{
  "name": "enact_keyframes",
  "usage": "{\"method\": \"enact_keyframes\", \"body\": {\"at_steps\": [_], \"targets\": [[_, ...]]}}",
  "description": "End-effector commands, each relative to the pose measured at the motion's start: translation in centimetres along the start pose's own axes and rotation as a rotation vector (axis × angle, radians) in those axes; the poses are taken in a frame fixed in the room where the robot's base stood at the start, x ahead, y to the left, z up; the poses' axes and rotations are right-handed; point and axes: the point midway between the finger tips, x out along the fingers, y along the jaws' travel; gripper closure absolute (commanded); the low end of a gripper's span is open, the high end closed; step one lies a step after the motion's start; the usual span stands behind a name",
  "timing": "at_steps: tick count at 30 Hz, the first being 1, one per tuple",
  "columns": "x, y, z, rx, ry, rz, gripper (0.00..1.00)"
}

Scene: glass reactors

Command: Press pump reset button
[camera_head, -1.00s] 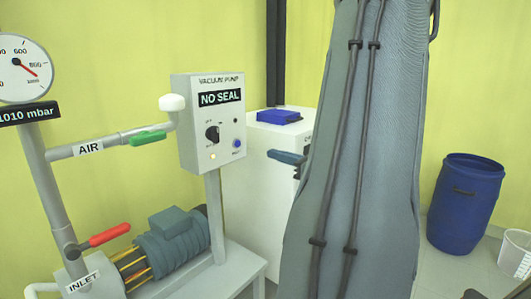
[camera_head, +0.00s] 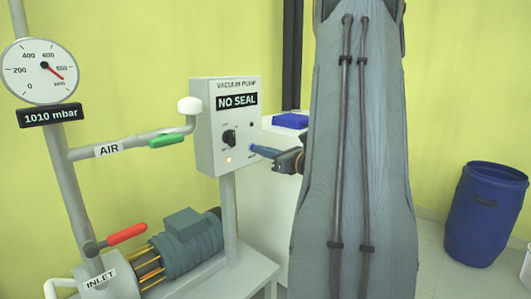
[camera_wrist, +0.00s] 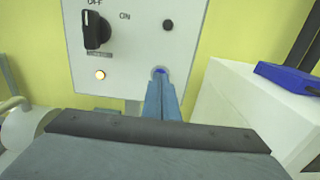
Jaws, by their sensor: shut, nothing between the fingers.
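The white vacuum pump control box (camera_head: 206,120) stands on a post and its display (camera_head: 236,100) reads NO SEAL. My gripper (camera_head: 253,149) is shut, with its blue fingertips at the blue reset button on the lower right of the panel. In the wrist view my gripper (camera_wrist: 160,78) covers most of the blue button (camera_wrist: 159,70), and only its upper rim shows. The tips look to be touching the button or very close; I cannot tell if it is pushed in. A black OFF/ON knob (camera_wrist: 96,31) and a lit amber lamp (camera_wrist: 100,75) are to the left.
A pressure gauge (camera_head: 43,71) above a 1010 mbar display (camera_head: 50,115) stands at left. The pipe carries a green AIR handle (camera_head: 166,141) and a red INLET handle (camera_head: 126,234). A white cabinet (camera_wrist: 240,105) is right of the box, and a blue barrel (camera_head: 484,215) stands far right.

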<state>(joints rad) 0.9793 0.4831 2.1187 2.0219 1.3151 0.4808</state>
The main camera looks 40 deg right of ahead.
Motion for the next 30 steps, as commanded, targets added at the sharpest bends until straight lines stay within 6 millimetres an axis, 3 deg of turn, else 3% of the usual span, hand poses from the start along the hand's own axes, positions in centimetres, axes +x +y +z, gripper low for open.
{"method": "enact_keyframes", "body": {"at_steps": [6, 12, 20, 26, 30], "targets": [[0.1, 0.0, 0.0, 0.0, 0.0, 0.001, 1.0], [2.0, 0.1, 0.0, -0.002, -0.001, 0.004, 1.0], [2.2, 0.3, 0.1, -0.003, -0.002, 0.008, 1.0], [1.4, 0.3, 0.2, -0.003, -0.003, 0.009, 1.0], [-0.2, 0.5, 0.2, 0.001, -0.001, 0.01, 1.0]]}}
